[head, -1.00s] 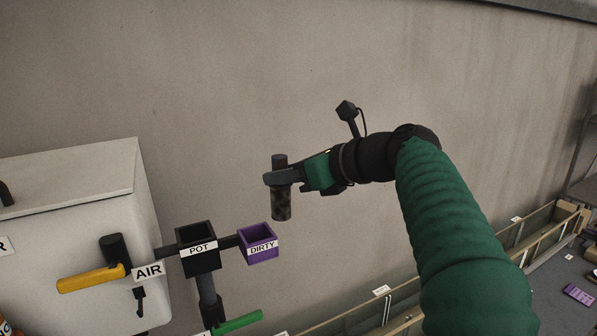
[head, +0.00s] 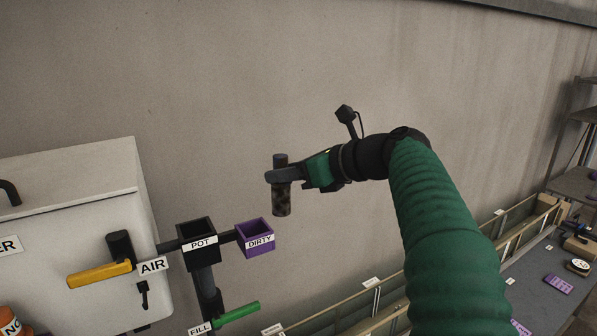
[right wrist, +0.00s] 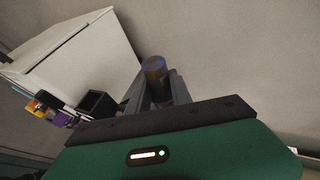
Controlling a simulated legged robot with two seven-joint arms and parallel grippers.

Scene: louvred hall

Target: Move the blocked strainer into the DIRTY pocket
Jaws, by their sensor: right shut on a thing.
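The strainer (head: 282,198) is a dark cylinder with a mottled, brownish lower part. My right gripper (head: 279,176) is shut on its upper part and holds it upright in the air. In the right wrist view the strainer (right wrist: 154,68) shows between the two fingers (right wrist: 157,90). The DIRTY pocket (head: 256,238) is a purple open-topped box with a white label. It sits lower and a little left of the strainer in the head view, apart from it. No contents show in the pocket. My left gripper is not in view.
A black POT box (head: 198,244) stands left of the DIRTY pocket. A yellow AIR handle (head: 98,274) and a green FILL handle (head: 238,312) stick out near the white cabinet (head: 70,235). A bench (head: 545,275) with purple labelled items is at the right.

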